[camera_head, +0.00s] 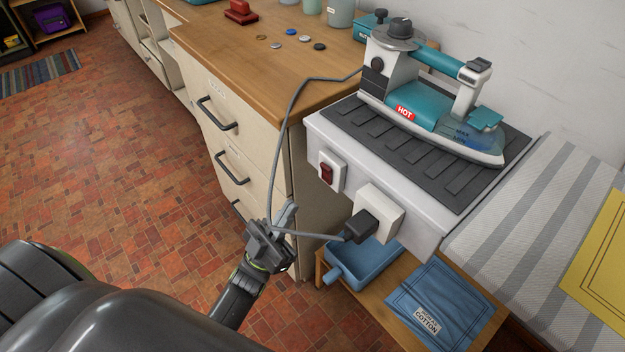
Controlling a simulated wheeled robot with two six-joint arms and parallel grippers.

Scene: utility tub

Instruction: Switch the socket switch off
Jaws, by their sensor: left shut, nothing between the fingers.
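The red rocker switch (326,173) sits in a small white box on the front face of the white ironing station (430,226). I cannot tell which way the rocker is tipped. To its lower right is the white socket (387,206) with a black plug (360,227) in it. My left gripper (288,212) is shut and empty, to the lower left of the switch and apart from it in the picture. My right gripper is not in view.
A grey cord (275,150) runs from the plug past my left gripper and up to the teal iron (440,100), which bears a HOT label. A wooden-topped drawer cabinet (245,75) stands behind. A blue tub (370,265) and folded blue cloth (440,300) lie below the station.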

